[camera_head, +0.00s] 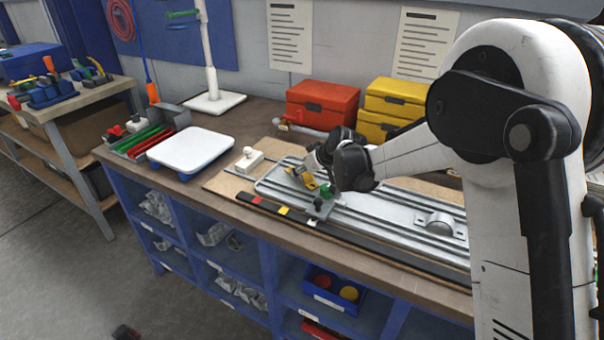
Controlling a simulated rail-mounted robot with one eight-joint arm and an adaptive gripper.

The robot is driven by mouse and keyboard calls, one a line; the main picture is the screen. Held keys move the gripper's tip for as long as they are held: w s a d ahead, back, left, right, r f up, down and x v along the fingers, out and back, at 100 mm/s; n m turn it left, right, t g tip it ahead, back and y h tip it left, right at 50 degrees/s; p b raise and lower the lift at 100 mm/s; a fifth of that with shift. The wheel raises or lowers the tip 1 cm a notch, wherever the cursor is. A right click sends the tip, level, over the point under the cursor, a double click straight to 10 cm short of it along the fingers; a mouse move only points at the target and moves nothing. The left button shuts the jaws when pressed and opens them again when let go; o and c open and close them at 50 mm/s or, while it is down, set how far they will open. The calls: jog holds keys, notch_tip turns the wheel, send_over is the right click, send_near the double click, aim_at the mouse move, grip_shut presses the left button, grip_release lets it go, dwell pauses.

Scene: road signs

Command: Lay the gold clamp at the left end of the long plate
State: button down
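The long plate (392,222) is a grey ribbed metal plate lying lengthwise on the workbench. A gold clamp (304,179) shows at the plate's left part, just left of and below my gripper (318,172). My gripper is low over the plate, and its dark body hides part of the area around the clamp. The fingers are too small and covered to tell whether they are open or shut, or whether they touch the clamp. A grey bracket with a green part (326,193) is on the plate's near edge, close to the gripper.
A silver saddle-shaped clamp (439,224) is on the plate's right part. A white block (249,159) lies left of the plate. A white square base (191,149) is farther left. Red (322,104) and yellow (392,105) boxes stand behind. Coloured markers (284,211) line the front strip.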

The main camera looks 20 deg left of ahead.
jog(key=shift+f, duration=0.6)
jog(key=shift+f, duration=0.15)
jog(key=c, duration=1.3)
grip_release()
jog(key=shift+r, duration=0.2)
jog(key=v, duration=1.2)
